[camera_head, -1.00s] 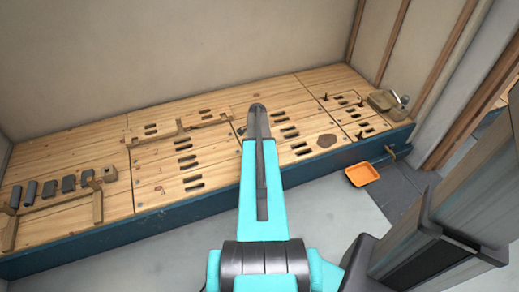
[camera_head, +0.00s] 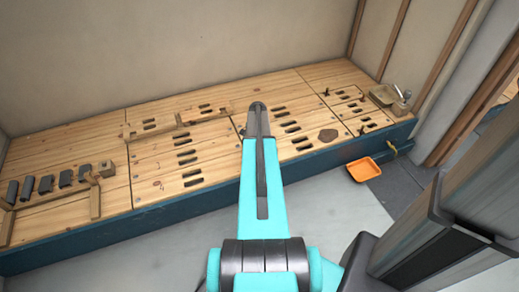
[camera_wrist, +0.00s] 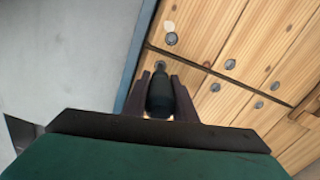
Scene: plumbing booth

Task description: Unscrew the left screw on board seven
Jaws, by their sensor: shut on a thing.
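My gripper (camera_wrist: 161,98) is shut on a dark, bottle-shaped tool (camera_wrist: 160,93), which looks like a screwdriver, in the wrist view. The tool's narrow end points up the picture, close to a grey screw head (camera_wrist: 160,65) near the boards' edge; I cannot tell whether they touch. Further screw heads (camera_wrist: 171,39) and (camera_wrist: 230,64) sit in the wooden boards (camera_wrist: 200,22). No board numbers are readable, so I cannot tell which is board seven.
The wooden platform (camera_head: 155,176) has several slots and a dark blue front (camera_head: 150,222). Several dark grey blocks (camera_head: 46,184) stand at its left. A wooden box (camera_head: 383,95) sits at the right end.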

